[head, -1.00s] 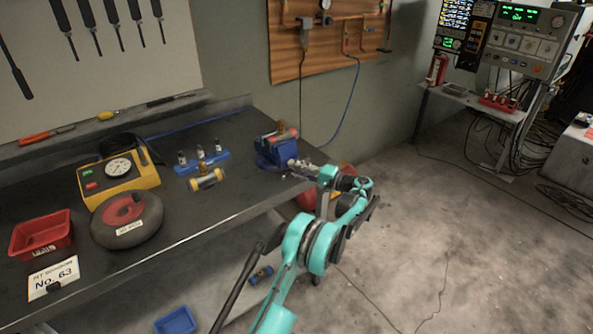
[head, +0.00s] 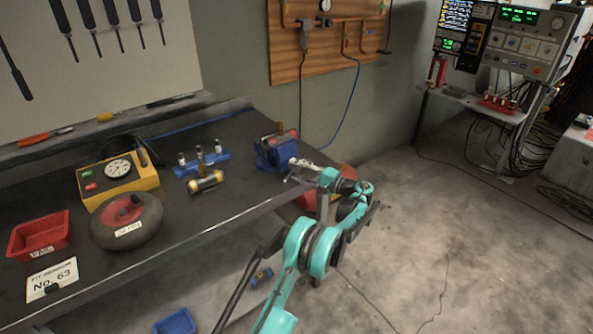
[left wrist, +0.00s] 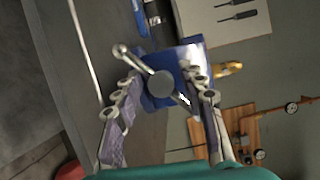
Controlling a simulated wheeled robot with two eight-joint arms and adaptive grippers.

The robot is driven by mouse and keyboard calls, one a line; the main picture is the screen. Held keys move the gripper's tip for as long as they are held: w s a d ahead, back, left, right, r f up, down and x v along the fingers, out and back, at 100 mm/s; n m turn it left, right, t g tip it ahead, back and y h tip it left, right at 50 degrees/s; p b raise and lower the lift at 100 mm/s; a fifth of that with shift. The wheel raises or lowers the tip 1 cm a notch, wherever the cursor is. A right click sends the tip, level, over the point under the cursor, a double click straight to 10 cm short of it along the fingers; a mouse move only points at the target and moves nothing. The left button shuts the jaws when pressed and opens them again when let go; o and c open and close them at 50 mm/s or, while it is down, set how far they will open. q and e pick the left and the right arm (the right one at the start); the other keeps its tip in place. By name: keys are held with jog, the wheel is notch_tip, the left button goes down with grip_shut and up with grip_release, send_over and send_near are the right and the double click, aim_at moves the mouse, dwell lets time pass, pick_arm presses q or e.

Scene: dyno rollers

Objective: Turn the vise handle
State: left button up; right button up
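The blue vise (head: 277,152) stands at the far right end of the dark workbench, its screw end facing my left arm. In the left wrist view the vise (left wrist: 152,98) shows end-on, with a round grey screw head in the middle. The vise handle (left wrist: 137,64) is a slanted metal bar through that head, with a ball at its upper left end. My left gripper (left wrist: 158,80) is open, its fingers on either side of the screw head. I cannot tell whether a finger touches the bar. In the head view the left gripper (head: 302,168) is small, right at the vise.
Open floor lies to the right.

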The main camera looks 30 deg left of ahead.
pick_arm(q)
jog(key=d, duration=1.2)
jog(key=shift+f, duration=0.15)
